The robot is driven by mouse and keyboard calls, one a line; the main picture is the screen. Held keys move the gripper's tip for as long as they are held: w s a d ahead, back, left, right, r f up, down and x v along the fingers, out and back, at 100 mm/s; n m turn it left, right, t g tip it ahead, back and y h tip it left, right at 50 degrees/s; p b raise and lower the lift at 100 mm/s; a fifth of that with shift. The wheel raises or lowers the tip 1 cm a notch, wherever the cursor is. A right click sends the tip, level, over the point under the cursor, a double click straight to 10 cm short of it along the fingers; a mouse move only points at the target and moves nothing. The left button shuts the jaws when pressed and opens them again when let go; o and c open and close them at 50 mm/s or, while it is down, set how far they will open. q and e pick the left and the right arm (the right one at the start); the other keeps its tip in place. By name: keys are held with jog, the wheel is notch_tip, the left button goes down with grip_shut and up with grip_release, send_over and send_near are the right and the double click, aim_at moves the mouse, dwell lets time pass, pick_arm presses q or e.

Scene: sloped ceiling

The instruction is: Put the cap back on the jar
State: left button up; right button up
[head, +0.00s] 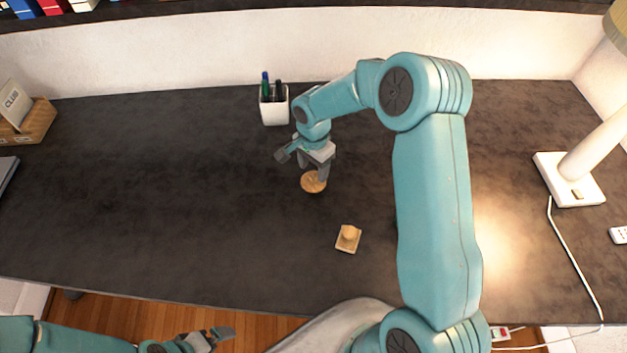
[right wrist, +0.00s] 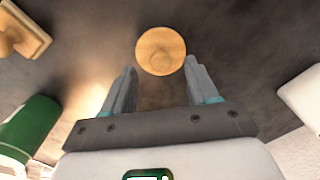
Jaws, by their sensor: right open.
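A round wooden disc (head: 313,183) with a faint raised round in its middle, which looks like the cap, lies on the dark desk. In the right wrist view the disc (right wrist: 160,50) shows just past and between the fingertips. My right gripper (head: 314,170) is open and empty, right over the disc. A green cylinder (right wrist: 28,125), perhaps the jar, shows at the left of the right wrist view; in the head view it is not seen, likely behind my right arm. My left gripper (head: 212,338) is at the bottom left, off the desk; its jaws are unclear.
A small square wooden piece with a round knob (head: 348,238) lies nearer the front edge. A white pen cup (head: 274,105) stands at the back. A lamp (head: 568,180) with a cord is at the right, a wooden box (head: 35,122) at the far left. The left-middle desk is clear.

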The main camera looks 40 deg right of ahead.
aim_at(314, 178)
notch_tip(314, 178, down, 3)
jog(key=shift+r+b, duration=0.15)
jog(key=shift+b, duration=0.2)
jog(key=shift+r, duration=0.1)
grip_shut()
jog(key=shift+r, duration=0.1)
